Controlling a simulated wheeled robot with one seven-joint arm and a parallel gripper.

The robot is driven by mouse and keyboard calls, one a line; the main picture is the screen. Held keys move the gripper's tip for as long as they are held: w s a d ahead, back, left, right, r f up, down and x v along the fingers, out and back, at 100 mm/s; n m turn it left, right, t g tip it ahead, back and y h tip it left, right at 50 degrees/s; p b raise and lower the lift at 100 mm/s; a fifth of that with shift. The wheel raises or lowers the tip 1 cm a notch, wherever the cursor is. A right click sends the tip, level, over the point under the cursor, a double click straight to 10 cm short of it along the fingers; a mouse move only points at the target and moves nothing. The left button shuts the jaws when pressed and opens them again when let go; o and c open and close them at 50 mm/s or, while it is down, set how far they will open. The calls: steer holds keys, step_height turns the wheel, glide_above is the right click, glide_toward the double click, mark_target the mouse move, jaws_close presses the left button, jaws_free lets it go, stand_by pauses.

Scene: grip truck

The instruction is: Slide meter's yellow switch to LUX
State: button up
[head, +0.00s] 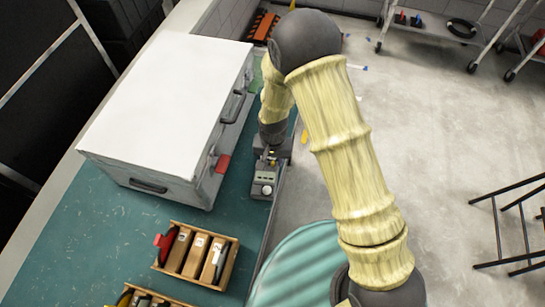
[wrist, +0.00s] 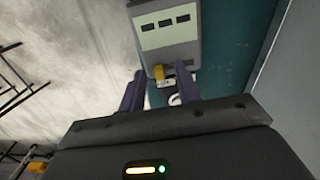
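The meter (head: 264,184) is a small grey box on the teal bench, close to the bench's right edge and beside the white case. In the wrist view the meter (wrist: 180,51) shows a pale panel with dark windows. Its small yellow switch (wrist: 159,72) sits below that panel, with a small light label by it that is too small to read. My gripper (wrist: 160,88) is open, with its two dark fingers apart and the switch showing between their tips. I cannot tell whether a finger touches the meter. In the head view my gripper (head: 268,155) is partly hidden at the meter's far end.
A large white case (head: 170,95) stands left of the meter, with a red tag (head: 223,164) on its side. A wooden tray (head: 232,262) of blocks lies nearer on the bench (head: 75,260). Open floor (head: 430,120) lies to the right, with a cart and black metal frames.

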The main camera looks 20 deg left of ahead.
mark_target(273, 162)
steer(key=shift+r, duration=0.1)
step_height(273, 162, up, 17)
steer(key=b, duration=0.3)
steer(key=shift+r, duration=0.15)
stand_by(0.6)
steer(key=s+d+r+t, duration=0.1)
steer(key=s+d, duration=0.1)
steer(key=d, duration=1.1)
steer(key=s+d+r+m+t, duration=0.1)
steer(key=s+d+r, duration=0.1)
steer(key=d, duration=1.2)
steer(key=shift+s+d+r+t, duration=0.15)
steer(key=shift+s+r+t, duration=0.15)
steer(key=shift+s, duration=0.15)
